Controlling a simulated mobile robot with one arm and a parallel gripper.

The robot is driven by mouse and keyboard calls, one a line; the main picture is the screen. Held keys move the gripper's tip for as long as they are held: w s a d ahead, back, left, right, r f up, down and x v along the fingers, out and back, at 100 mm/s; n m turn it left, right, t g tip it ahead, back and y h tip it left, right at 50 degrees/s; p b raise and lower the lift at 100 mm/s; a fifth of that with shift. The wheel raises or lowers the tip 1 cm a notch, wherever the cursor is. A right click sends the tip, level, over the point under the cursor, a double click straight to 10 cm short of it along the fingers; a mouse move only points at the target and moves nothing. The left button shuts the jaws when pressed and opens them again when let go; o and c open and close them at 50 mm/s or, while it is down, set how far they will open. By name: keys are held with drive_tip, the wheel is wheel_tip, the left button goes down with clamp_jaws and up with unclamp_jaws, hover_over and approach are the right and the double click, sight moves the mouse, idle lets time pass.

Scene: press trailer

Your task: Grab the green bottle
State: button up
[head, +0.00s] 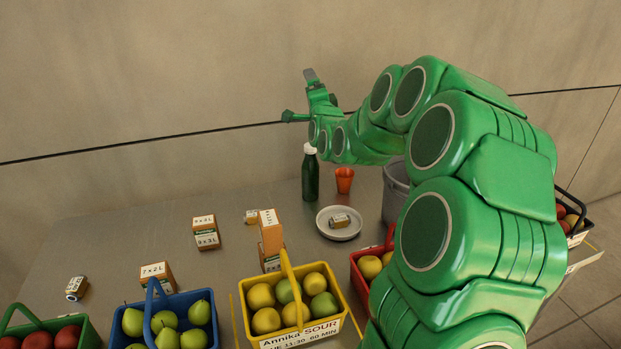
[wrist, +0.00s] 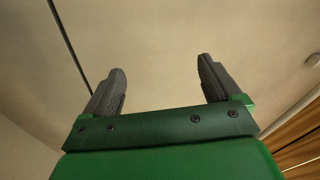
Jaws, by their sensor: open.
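The green bottle (head: 310,180) stands upright on the grey table, toward its back, in the head view. It is dark green with a white cap. My gripper (head: 298,95) is raised above and behind the bottle's top in the picture, apart from it. In the wrist view my gripper (wrist: 160,85) shows two dark fingers spread wide with nothing between them.
An orange cup (head: 344,180) stands just right of the bottle. A grey bin (head: 396,195) is partly hidden by my arm. Cartons (head: 206,233) and fruit baskets (head: 255,338) stand nearer.

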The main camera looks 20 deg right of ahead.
wheel_tip(320, 180, down, 9)
drive_tip(key=s+a+n+g+y, duration=0.15)
drive_tip(key=n+g+y, duration=0.25)
drive_tip(key=n, duration=0.9)
drive_tip(key=n+g, duration=0.3)
drive_tip(key=n, duration=0.3)
hover_over(316, 168)
drive_tip(key=s, duration=0.3)
wheel_tip(316, 168, down, 9)
drive_tip(key=f, duration=0.3)
drive_tip(key=shift+d+f, duration=0.2)
drive_tip(key=shift+f, duration=0.2)
drive_tip(key=shift+w+f, duration=0.15)
drive_tip(key=shift+f, duration=0.4)
drive_tip(key=shift+a+x, duration=0.15)
drive_tip(key=shift+x, duration=1.7)
drive_tip(key=shift+a+x, duration=0.2)
drive_tip(key=shift+x, duration=1.7)
drive_tip(key=shift+r, duration=0.1)
drive_tip(key=c, duration=1.2)
drive_tip(key=shift+r, duration=0.1)
drive_tip(key=shift+c, duration=0.2)
